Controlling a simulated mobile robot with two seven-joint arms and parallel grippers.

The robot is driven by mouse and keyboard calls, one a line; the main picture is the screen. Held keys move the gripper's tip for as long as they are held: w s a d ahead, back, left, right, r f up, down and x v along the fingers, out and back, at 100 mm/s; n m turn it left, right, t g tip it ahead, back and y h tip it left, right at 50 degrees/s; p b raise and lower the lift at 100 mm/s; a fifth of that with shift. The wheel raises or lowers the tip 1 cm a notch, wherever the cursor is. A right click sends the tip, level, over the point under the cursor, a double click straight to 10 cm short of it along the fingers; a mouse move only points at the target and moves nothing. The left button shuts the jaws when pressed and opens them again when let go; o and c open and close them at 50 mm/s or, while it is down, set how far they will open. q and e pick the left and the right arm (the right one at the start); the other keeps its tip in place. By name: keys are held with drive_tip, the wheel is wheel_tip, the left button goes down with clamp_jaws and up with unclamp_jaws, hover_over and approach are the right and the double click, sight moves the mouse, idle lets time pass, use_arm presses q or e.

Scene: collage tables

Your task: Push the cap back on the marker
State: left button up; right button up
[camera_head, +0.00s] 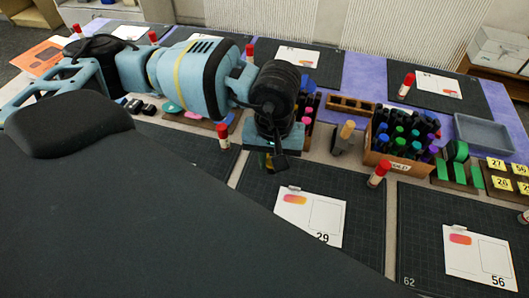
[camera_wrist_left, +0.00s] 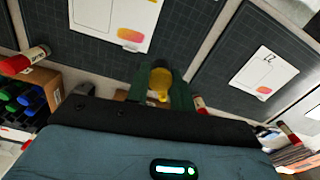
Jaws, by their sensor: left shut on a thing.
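My left gripper (camera_head: 270,163) points down over the dark mats in the middle of the head view. Its fingers are shut on a small yellow thing (camera_wrist_left: 160,82), seen between them in the left wrist view. It looks like the marker's cap or an end of the marker; I cannot tell which. A tan-yellow upright cylinder (camera_head: 347,131), perhaps the marker, stands in a small grey holder (camera_head: 341,147) to the right of the gripper and apart from it. My right gripper is not in view.
A wooden box (camera_head: 397,166) of dark pens with coloured ends stands right of the holder. Red-capped glue sticks (camera_head: 378,174) stand around. Cards (camera_head: 310,217) lie on the dark mats. A grey tray (camera_head: 484,134) is at the right. The near mat is mostly clear.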

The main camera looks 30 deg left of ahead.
use_arm(q)
drive_tip(key=m, duration=0.1)
drive_tip(key=a+r+m, duration=0.1)
drive_tip(key=m, duration=0.1)
drive_tip(key=a+r+m, duration=0.1)
drive_tip(key=shift+s+a+m, duration=0.2)
drive_tip(key=shift+a+m, duration=0.05)
drive_tip(key=shift+m, duration=0.15)
drive_tip(key=shift+s, duration=0.1)
